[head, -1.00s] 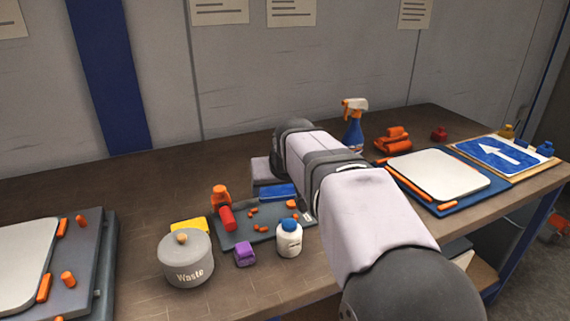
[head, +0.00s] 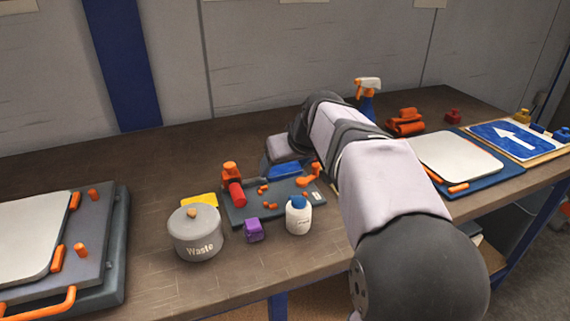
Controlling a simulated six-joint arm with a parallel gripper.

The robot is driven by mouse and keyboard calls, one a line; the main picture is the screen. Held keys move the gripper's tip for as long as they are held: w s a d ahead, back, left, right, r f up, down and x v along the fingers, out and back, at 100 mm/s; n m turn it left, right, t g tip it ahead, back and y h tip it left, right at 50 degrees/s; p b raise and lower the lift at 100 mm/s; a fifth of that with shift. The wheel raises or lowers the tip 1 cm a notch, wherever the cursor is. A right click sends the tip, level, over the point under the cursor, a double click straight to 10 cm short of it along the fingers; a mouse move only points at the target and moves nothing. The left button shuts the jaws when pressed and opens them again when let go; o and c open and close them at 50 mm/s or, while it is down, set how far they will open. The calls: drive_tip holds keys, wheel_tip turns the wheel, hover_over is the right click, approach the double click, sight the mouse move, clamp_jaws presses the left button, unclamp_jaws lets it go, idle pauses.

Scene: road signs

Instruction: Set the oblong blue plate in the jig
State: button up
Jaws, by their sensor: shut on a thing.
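The oblong blue plate (head: 285,171) shows at the back of a dark grey board with small orange pieces, which I take for the jig (head: 290,198). My gripper (head: 284,160) is at the plate, under the pale end of my arm. It is shut on the plate, but its fingers are mostly hidden. Whether the plate touches the board cannot be told.
A grey Waste pot (head: 196,234), a purple block (head: 253,230) and a white bottle (head: 298,216) stand in front of the board. A red-and-orange tool (head: 234,184) is at its left. White panels lie left (head: 30,237) and right (head: 458,157). A blue arrow sign (head: 515,138) lies far right.

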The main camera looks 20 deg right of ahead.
drive_tip(key=shift+f+b, duration=2.25)
drive_tip(key=shift+f, duration=0.65)
drive_tip(key=shift+f+b, duration=0.45)
drive_tip(key=shift+f, duration=0.2)
idle(1.1)
drive_tip(key=o, duration=1.3)
drive_tip(key=shift+o, duration=0.2)
drive_tip(key=shift+r+p, duration=3)
drive_tip(key=shift+r, duration=0.5)
